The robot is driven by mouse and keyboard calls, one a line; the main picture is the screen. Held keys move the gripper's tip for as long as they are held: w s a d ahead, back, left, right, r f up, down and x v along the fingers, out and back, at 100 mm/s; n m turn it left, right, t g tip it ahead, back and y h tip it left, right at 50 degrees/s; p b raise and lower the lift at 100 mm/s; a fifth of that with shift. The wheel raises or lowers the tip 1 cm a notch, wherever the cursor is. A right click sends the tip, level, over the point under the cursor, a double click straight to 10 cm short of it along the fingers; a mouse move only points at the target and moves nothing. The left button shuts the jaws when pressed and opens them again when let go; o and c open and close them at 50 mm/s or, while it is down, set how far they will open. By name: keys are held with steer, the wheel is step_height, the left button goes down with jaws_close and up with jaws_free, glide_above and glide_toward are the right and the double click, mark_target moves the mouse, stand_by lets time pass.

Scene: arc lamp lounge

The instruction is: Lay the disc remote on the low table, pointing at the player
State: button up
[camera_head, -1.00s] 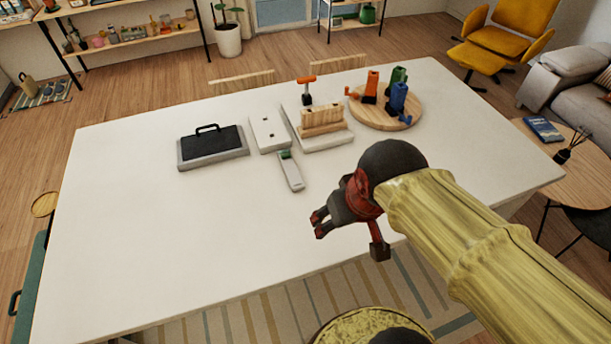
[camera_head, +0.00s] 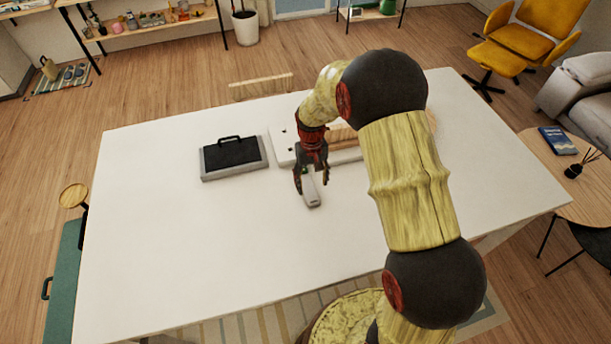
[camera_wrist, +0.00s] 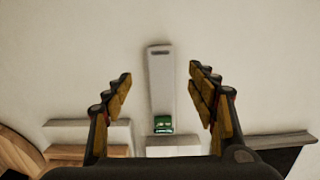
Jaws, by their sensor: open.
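The disc remote, a slim light-grey bar (camera_head: 311,193) with a green patch at one end, lies on the white table (camera_head: 200,250). In the wrist view the remote (camera_wrist: 160,85) runs lengthwise between my fingers, its green end toward a pale box. My gripper (camera_head: 311,184) is open, pointing down with a finger on each side of the remote. In the wrist view, my gripper (camera_wrist: 160,78) shows clear gaps on both sides. In the head view it hides the green end. Which object is the player, I cannot tell.
A grey box with black top and handle (camera_head: 232,155) stands left of my gripper. A pale box (camera_head: 284,146) is just behind it. My arm hides most of the wooden items and round board at right. The table's left and front areas are clear.

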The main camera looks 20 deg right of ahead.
steer(key=t, duration=0.1)
glide_above(307, 182)
steer(key=shift+s+r, duration=0.35)
steer(key=shift+r, duration=0.1)
steer(key=shift+w+f, duration=0.25)
steer(key=shift+f, duration=3.5)
steer(key=shift+c, duration=0.2)
steer(key=c, duration=1.4)
steer(key=shift+r, duration=0.1)
